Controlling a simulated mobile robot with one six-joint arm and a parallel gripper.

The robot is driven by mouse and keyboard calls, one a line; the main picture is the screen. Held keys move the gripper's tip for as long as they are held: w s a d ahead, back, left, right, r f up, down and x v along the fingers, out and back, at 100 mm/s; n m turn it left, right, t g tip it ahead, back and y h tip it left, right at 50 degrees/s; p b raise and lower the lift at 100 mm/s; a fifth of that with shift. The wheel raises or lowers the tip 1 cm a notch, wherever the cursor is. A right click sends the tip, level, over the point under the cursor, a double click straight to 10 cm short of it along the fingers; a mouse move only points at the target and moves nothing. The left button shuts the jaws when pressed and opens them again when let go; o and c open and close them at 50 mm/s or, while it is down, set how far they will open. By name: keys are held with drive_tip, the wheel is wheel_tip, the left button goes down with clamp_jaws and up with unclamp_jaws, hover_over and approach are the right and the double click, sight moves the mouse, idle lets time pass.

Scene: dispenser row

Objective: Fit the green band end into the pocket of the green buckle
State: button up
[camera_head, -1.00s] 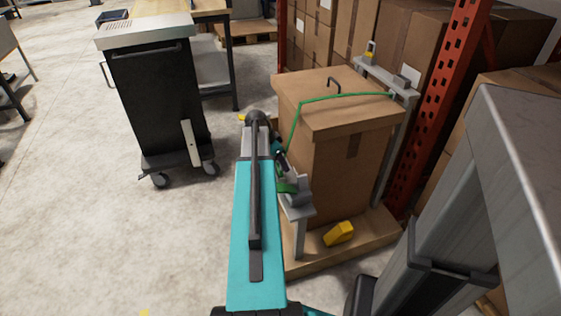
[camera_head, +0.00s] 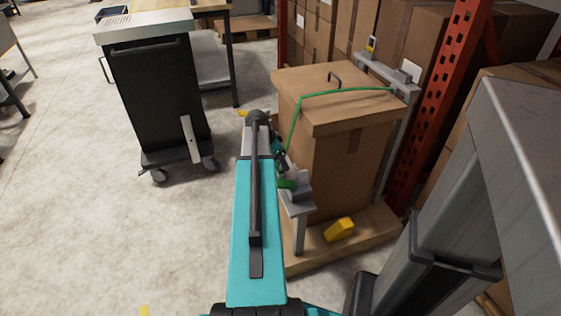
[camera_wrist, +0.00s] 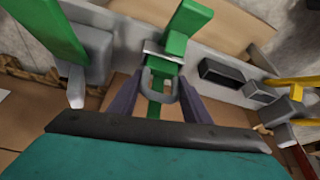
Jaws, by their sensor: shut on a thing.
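In the head view the green band (camera_head: 345,92) runs over the carton top and down its near left corner toward my gripper (camera_head: 284,165). A short green piece (camera_head: 287,184), seemingly the green buckle, sits beside a grey block on the low bracket, just below my gripper. In the wrist view my gripper (camera_wrist: 160,104) is shut on a grey loop (camera_wrist: 160,85) at the green band end (camera_wrist: 154,108). A wider green part with a silver edge (camera_wrist: 187,20) lies directly beyond it. Whether the end is inside the pocket cannot be told.
The carton (camera_head: 345,150) stands on a wooden base with a yellow piece (camera_head: 339,230). A grey rail in the wrist view has a dark-slotted block (camera_wrist: 222,73), and yellow parts (camera_wrist: 296,84) at right. A black cart (camera_head: 158,100) stands left; the floor between is clear.

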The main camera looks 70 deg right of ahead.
drive_tip(key=o, duration=1.1)
drive_tip(key=shift+o, duration=0.2)
drive_tip(key=p+v, duration=0.2)
drive_tip(key=v, duration=1.1)
drive_tip(key=shift+r, duration=0.4)
drive_tip(key=shift+w+a, duration=0.1)
